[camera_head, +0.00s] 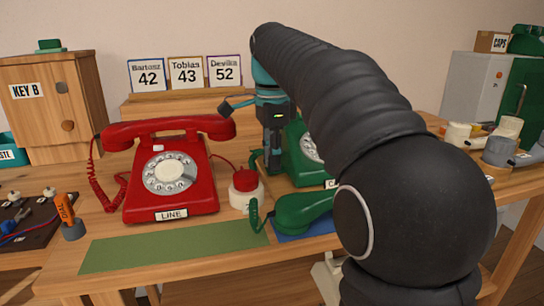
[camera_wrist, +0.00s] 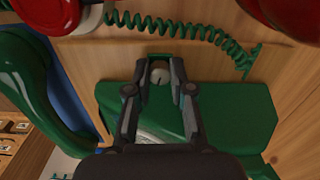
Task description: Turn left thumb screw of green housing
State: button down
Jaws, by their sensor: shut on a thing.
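The green housing is the green dial phone (camera_head: 299,166), right of the red phone and partly hidden by my arm. In the wrist view its green side (camera_wrist: 238,112) fills the middle. A small round grey thumb screw (camera_wrist: 159,74) with a slot line sits at the housing's edge there. My gripper (camera_wrist: 160,68) has one finger on each side of the screw and is shut on it. In the head view my gripper (camera_head: 273,168) points down at the left side of the green phone, and the screw is hidden. Any second screw cannot be seen.
The red phone (camera_head: 171,181) stands to the left. A red-topped white button (camera_head: 245,187) is close to my gripper. The green handset (camera_head: 303,211) lies in front on a blue mat, its coiled cord (camera_wrist: 185,27) running near the fingers. A green mat (camera_head: 170,246) lies bare in front.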

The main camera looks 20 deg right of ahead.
jog(key=shift+p, duration=0.3)
jog(key=n+p, duration=0.2)
jog(key=n, duration=0.1)
jog(key=shift+r, duration=0.15)
jog(key=shift+n+p, duration=1.6)
jog(key=shift+n, duration=0.6)
jog(key=shift+f, duration=0.2)
jog(key=c, duration=1)
grip_release()
jog(key=shift+r, duration=0.15)
jog(key=shift+r, duration=3.85)
